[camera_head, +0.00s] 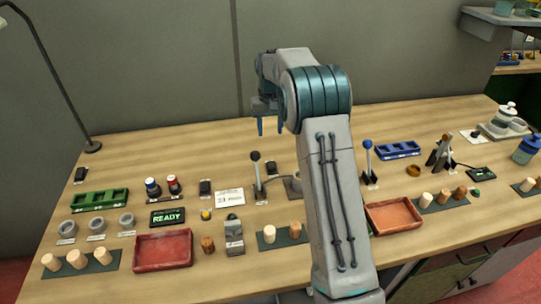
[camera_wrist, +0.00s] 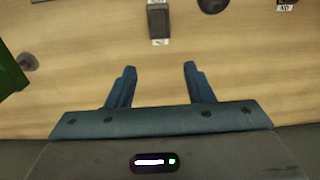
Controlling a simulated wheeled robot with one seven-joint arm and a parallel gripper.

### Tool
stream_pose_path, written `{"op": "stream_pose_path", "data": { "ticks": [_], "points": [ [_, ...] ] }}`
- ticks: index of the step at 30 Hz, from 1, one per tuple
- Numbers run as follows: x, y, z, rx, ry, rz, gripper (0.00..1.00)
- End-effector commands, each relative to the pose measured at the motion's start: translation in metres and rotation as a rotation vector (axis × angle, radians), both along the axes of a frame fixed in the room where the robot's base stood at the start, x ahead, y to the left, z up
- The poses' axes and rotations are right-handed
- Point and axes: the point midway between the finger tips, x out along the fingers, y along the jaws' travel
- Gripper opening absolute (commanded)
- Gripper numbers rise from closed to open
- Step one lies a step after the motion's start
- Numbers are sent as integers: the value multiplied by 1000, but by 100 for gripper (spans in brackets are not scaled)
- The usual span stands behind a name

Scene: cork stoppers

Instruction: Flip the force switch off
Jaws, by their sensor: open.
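Several dark switches stand on the wooden table: one at the far left (camera_head: 80,174) and one left of the middle (camera_head: 205,188) in the head view. None has a label I can read as force. In the wrist view a dark box-like switch (camera_wrist: 158,20) with a small white label (camera_wrist: 160,42) lies ahead of the fingertips, apart from them. I cannot tell which switch in the head view it is. My gripper (camera_head: 270,122) is raised over the back of the table. Its two blue fingers are apart and empty in the wrist view (camera_wrist: 160,70).
A green tray (camera_head: 99,199), a READY display (camera_head: 168,216), a red tray (camera_head: 164,249) and cork stoppers fill the left side. A black-knobbed lever (camera_head: 256,170) and a blue-knobbed lever (camera_head: 367,158) stand upright. A lamp (camera_head: 50,60) rises at the left. The table's back strip is mostly clear.

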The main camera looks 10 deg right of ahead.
Motion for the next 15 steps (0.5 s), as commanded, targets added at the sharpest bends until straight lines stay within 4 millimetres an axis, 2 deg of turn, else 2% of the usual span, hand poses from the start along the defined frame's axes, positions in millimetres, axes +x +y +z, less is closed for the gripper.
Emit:
{"op": "stream_pose_path", "data": {
  "ticks": [9,15],
  "points": [
    [-2,0,-66,0,6,0,47],
    [-1,0,-101,0,3,0,47]
  ]
}}
